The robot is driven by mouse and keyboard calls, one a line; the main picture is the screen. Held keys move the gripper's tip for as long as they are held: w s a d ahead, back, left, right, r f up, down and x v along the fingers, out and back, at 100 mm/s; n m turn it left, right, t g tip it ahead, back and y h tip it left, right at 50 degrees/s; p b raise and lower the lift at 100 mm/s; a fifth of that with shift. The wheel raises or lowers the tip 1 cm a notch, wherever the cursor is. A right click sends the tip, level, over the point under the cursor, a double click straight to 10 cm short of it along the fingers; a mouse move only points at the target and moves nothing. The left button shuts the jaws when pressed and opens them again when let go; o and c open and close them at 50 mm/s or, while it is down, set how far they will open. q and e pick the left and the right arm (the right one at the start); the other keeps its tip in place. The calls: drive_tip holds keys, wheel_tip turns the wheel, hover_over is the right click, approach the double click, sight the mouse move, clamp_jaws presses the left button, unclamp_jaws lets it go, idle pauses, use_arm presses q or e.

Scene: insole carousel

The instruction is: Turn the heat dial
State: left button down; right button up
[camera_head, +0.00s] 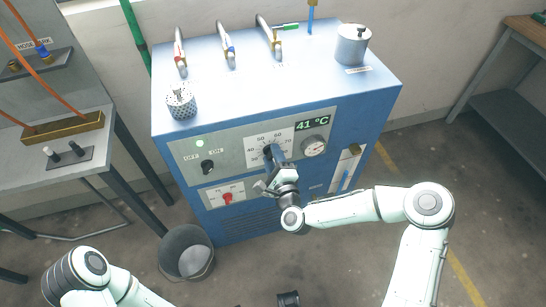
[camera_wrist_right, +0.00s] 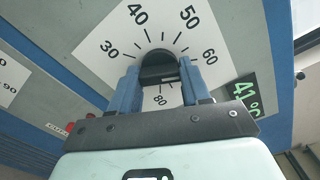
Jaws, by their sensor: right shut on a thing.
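The heat dial (camera_wrist_right: 158,66) is a black knob on a white scale plate with numbers from 30 to 80, on the front panel of the blue machine (camera_head: 345,125). My right gripper (camera_wrist_right: 158,74) is shut on the dial, one blue finger on each side of it. In the head view my right gripper (camera_head: 272,156) covers most of the dial. A green display (camera_head: 312,122) reads 41 °C, and it also shows in the wrist view (camera_wrist_right: 244,92). My left arm comes in at the lower left, but its gripper is out of view.
A round gauge (camera_head: 314,146) is right of the dial. An OFF/ON switch (camera_head: 207,167) and a red knob (camera_head: 227,197) are to the left. A grey bucket (camera_head: 187,254) stands on the floor in front. A bench (camera_head: 60,170) is at the left.

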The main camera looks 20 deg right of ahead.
drive_tip(key=o, duration=1.1)
drive_tip(key=shift+c, duration=0.2)
drive_tip(key=shift+s, duration=0.1)
use_arm(q)
wheel_tip(320, 180, up, 7)
drive_tip(key=s+g+p, duration=0.1)
drive_tip(key=p, duration=0.7)
use_arm(e)
drive_tip(key=s, duration=1.3)
drive_tip(key=shift+d, duration=0.2)
use_arm(q)
drive_tip(key=shift+s, duration=0.1)
use_arm(e)
drive_tip(key=shift+s, duration=0.1)
